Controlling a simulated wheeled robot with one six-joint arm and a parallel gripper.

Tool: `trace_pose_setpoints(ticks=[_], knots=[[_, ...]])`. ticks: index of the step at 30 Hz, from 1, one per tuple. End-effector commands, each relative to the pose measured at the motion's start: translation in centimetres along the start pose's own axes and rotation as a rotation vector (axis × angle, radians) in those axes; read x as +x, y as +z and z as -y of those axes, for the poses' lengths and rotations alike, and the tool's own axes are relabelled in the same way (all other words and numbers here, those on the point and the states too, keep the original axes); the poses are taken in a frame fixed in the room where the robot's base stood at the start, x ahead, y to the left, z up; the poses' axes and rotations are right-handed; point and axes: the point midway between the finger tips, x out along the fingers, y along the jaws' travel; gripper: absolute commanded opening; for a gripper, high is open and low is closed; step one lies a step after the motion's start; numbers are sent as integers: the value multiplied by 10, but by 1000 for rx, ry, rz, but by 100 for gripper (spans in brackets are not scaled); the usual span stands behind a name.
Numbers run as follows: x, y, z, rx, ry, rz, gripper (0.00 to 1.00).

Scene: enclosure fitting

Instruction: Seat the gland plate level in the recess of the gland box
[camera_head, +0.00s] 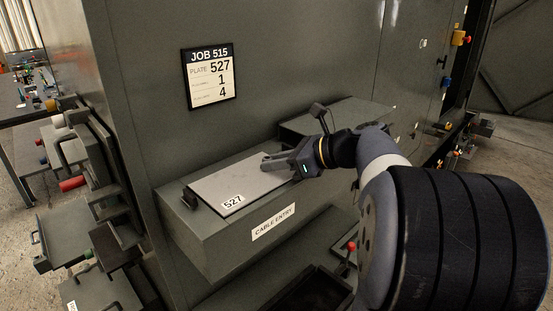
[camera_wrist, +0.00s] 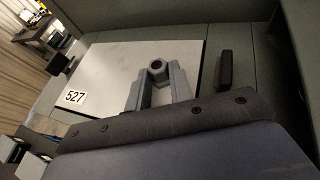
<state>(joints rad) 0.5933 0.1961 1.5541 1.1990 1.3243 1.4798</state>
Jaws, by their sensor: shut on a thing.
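The gland plate (camera_head: 232,186) is a pale grey rectangle with a white 527 label. It lies over the top of the gland box (camera_head: 211,238), a grey box marked CABLE ENTRY. The plate also shows in the wrist view (camera_wrist: 105,62). My gripper (camera_head: 268,163) reaches over the plate from the right. In the wrist view its fingers (camera_wrist: 157,72) are shut on a small dark-centred knob (camera_wrist: 156,66) on the plate. A dark line shows along the plate's near edge. I cannot tell whether the plate is level or fully in the recess; my gripper hides part of it.
A black block (camera_head: 190,198) stands at the plate's left end, and another black block (camera_wrist: 225,70) stands on the other side in the wrist view. The wall behind carries a JOB 515 sign (camera_head: 209,76) listing plate 527. A second grey box (camera_head: 335,117) sits to the right.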

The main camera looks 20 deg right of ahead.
Motion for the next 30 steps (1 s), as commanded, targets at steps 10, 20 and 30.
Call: trace_pose_setpoints(ticks=[10,20,30], knots=[[0,-1,0,0,0,1,0],[0,-1,0,0,0,0,46],[-7,-2,1,0,-3,0,46]])
